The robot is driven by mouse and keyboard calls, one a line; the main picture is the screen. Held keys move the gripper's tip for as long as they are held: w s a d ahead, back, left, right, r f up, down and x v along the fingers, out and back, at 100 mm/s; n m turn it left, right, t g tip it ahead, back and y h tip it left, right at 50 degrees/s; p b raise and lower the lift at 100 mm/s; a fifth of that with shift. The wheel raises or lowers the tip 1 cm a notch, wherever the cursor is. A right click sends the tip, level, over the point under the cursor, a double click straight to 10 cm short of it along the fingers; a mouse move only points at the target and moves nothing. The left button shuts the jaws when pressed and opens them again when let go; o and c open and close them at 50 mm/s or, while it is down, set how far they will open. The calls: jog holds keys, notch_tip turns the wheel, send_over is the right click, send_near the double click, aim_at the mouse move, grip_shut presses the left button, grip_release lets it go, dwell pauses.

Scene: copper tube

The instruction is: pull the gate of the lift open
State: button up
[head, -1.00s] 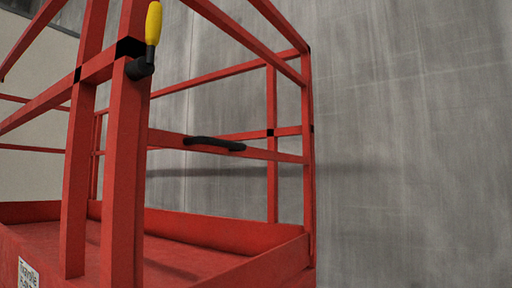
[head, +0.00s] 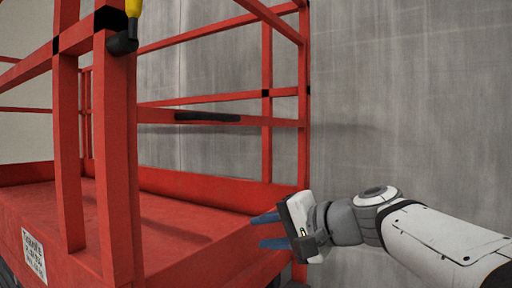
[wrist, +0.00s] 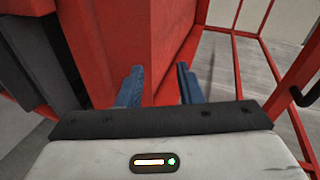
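The lift is a red cage of square tubes on a red platform (head: 195,225). A lever with a yellow handle (head: 133,8) and a black joint (head: 122,42) sits on the front post. My gripper (head: 268,231) is open, at the platform's right edge and well below the grip. In the wrist view, its blue fingers (wrist: 158,86) are apart beside a red panel (wrist: 120,35), and I see nothing held.
A grey concrete wall (head: 420,90) stands behind and to the right. A red corner post (head: 303,100) rises just above my gripper. A white label (head: 33,253) is on the platform's side at lower left. The wrist view shows floor and more red rails (wrist: 245,70).

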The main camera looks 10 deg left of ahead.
aim_at(223, 118)
jog(key=w+a+r+t+y+p, duration=0.1)
jog(key=a+r+y, duration=0.15)
jog(key=r, duration=0.75)
jog(key=w+a+r+y+p, duration=0.1)
jog(key=r+y, duration=0.3)
jog(key=r, duration=0.6)
jog(key=p+x, duration=0.3)
jog(key=x, duration=0.3)
jog(key=shift+a, duration=0.35)
jog(key=shift+w+a, duration=0.15)
jog(key=shift+a, duration=0.25)
jog(key=shift+c, duration=0.3)
grip_shut()
